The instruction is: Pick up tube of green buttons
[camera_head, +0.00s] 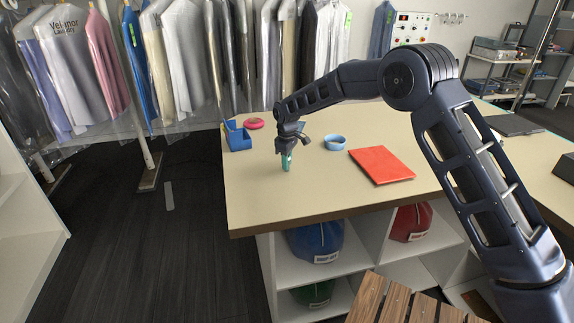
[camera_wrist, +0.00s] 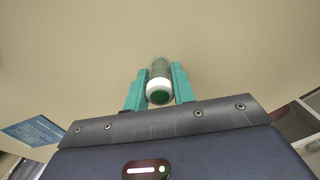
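The tube of green buttons (camera_wrist: 159,82), with a white-rimmed cap end facing the camera, is between the two teal fingers of my gripper (camera_wrist: 160,90) in the wrist view. The fingers are close on both sides of it; whether both press on it I cannot tell. In the head view my gripper (camera_head: 287,162) points down at the left part of the table (camera_head: 262,195), its fingertips at or just above the top. The tube is not clear of the fingers there.
A blue bin (camera_head: 238,138) and a pink round item (camera_head: 254,123) are left behind my gripper. A light-blue ring-shaped item (camera_head: 335,142) and a red folder (camera_head: 381,164) lie to the right. The front left tabletop is clear. Bagged garments (camera_head: 190,60) hang behind.

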